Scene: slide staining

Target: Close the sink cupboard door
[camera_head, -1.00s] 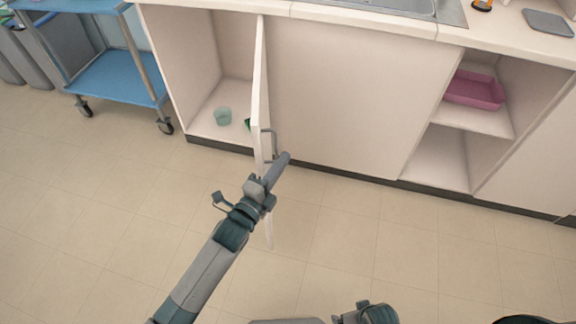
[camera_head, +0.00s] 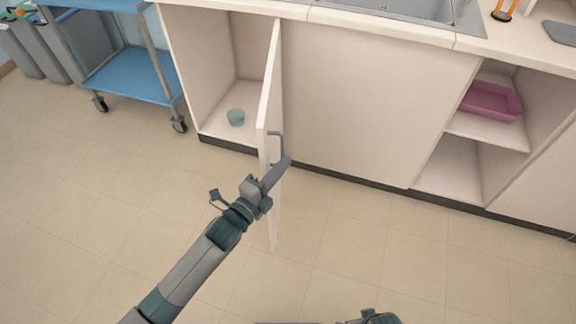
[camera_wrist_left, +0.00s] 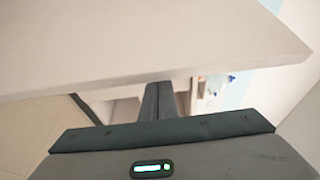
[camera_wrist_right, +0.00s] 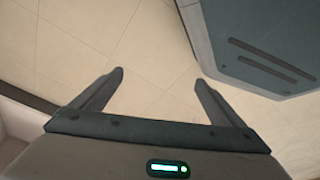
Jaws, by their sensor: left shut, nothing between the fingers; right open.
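The sink cupboard door (camera_head: 268,140) stands open, sticking out from the cabinet and seen nearly edge-on in the head view. Its bar handle (camera_head: 279,146) is on its right-hand face. My left gripper (camera_head: 287,160) is shut and empty, with its fingers by the door near the handle; I cannot tell if they touch it. In the left wrist view, a pale panel, likely the door (camera_wrist_left: 140,45), crosses above the shut fingers (camera_wrist_left: 158,100) and hides part of the scene. My right gripper (camera_wrist_right: 158,77) is open and empty over the floor.
A blue trolley (camera_head: 125,75) stands to the left. A pink tray (camera_head: 490,101) sits on an open shelf at right. The sink (camera_head: 400,8) is above. The floor (camera_head: 350,240) in front is clear.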

